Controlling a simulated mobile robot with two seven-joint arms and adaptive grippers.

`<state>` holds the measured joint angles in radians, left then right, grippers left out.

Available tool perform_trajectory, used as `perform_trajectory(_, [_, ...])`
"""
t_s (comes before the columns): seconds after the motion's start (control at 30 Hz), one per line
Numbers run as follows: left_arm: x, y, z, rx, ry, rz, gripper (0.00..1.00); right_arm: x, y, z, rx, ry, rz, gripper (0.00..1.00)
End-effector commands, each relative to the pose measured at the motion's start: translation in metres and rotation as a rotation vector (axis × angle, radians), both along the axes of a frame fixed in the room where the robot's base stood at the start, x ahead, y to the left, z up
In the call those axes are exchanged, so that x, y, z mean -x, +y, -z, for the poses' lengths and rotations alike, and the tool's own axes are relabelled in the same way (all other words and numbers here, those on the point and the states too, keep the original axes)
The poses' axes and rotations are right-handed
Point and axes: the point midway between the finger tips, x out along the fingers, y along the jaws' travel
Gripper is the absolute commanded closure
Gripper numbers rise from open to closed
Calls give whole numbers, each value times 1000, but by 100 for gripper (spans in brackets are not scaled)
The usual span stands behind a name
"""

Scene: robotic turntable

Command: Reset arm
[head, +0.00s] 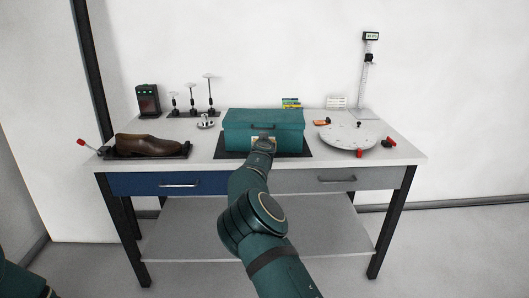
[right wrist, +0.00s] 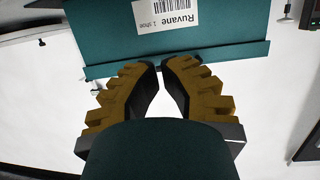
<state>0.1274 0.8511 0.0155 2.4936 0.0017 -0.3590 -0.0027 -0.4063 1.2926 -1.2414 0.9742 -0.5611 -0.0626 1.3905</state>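A teal lidded box (head: 240,134) with a dark front handle stands on a dark mat (head: 222,153) at the middle of the table. My right gripper (head: 263,141) is at the front of the box, over its lower middle. In the right wrist view the box (right wrist: 105,55) carries a white label (right wrist: 166,14) reading "Ruvane". The right gripper's fingertips (right wrist: 160,67) come together near the box's edge, with nothing seen between them. I cannot tell whether they touch the box. Only a part of my left arm shows at the lower left of the head view; its gripper is not seen.
A brown shoe (head: 150,145) lies on a black holder (head: 184,153) at the table's left. A black device (head: 148,100) and several small stands are behind. A round turntable (head: 345,137) is at the right, before a tall post (head: 365,80). The table (head: 400,155) has drawers below.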

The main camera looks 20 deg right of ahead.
Motion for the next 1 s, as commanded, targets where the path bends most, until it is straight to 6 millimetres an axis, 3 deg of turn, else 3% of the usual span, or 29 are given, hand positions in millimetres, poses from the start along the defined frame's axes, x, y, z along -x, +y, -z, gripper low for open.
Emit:
perform_trajectory(0.1, [0, 0, 0, 0, 0, 0, 11, 7, 4, 13, 2, 6, -1, 100])
perform_trajectory(0.4, [0, 0, 0, 0, 1, 0, 11, 15, 5, 21, -1, 0, 1, 100])
perform_trajectory(0.57, [0, 0, 0, 0, 0, 0, 11, 27, -16, 44, -25, 40, 32, 100])
perform_trajectory(0.67, [0, 0, 0, 0, 0, 0, 11, 48, -44, 84, -63, 109, 75, 100])
perform_trajectory(0.8, [0, 0, 0, 0, 1, 0, 11, 98, -78, 160, -140, 247, 136, 100])
perform_trajectory(0.9, [0, 0, 0, 0, 1, 0, 11, 140, -86, 214, -201, 354, 160, 100])
perform_trajectory(1.0, [0, 0, 0, 0, 1, 0, 11, 188, -80, 265, -266, 466, 167, 100])
